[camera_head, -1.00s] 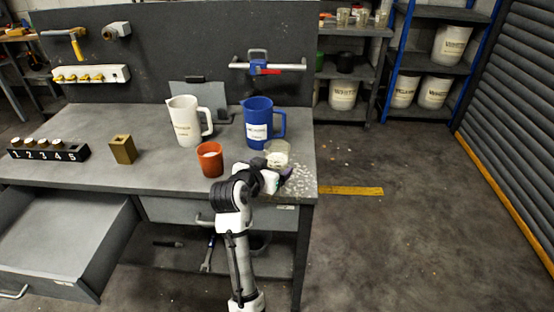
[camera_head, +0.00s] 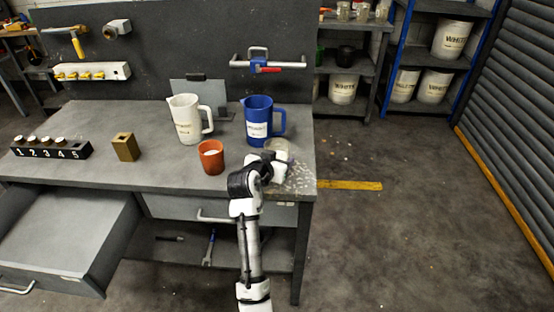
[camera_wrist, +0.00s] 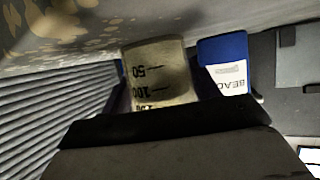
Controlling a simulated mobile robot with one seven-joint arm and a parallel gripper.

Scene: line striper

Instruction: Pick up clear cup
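The clear cup (camera_head: 278,146) stands near the right end of the grey workbench, in front of the blue pitcher. In the wrist view the clear cup (camera_wrist: 160,65) is large and close, with measuring marks such as 50 and 100, and it appears upside down. My gripper (camera_head: 279,167) is low over the bench, right at the cup's near side.
A blue pitcher (camera_head: 258,122) stands just behind the cup. A red cup (camera_head: 211,158) and a white pitcher (camera_head: 185,120) are to the left. A brass block (camera_head: 125,147) and a numbered rack (camera_head: 50,150) sit further left. Light flecks cover the bench's right corner.

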